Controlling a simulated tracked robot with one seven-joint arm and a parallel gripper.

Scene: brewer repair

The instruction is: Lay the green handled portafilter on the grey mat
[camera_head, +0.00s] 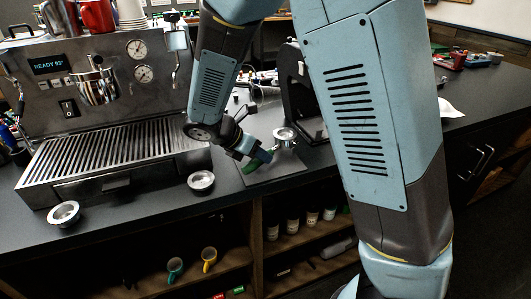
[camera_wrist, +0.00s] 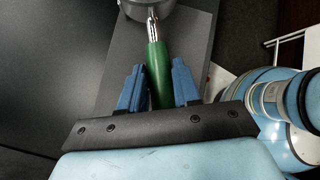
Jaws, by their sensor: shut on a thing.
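The portafilter's metal basket head (camera_head: 285,135) shows beyond my gripper in the head view, and part of its green handle (camera_head: 250,167) shows below the fingers. My gripper (camera_head: 260,157) is shut on the green handle. In the wrist view the handle (camera_wrist: 157,75) lies between the two blue fingers, with the metal neck and part of the head at the top edge. The grey mat (camera_head: 275,178) lies on the counter under the gripper and portafilter. It also shows in the wrist view (camera_wrist: 190,38) beneath the handle. Whether the portafilter touches the mat, I cannot tell.
The espresso machine (camera_head: 110,110) with its drip grate stands at the left. Two metal baskets sit near the counter's front edge (camera_head: 64,213) (camera_head: 201,181). A dark grinder-like machine (camera_head: 300,90) stands behind the mat, partly hidden by my arm. Shelves below hold cups and jars.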

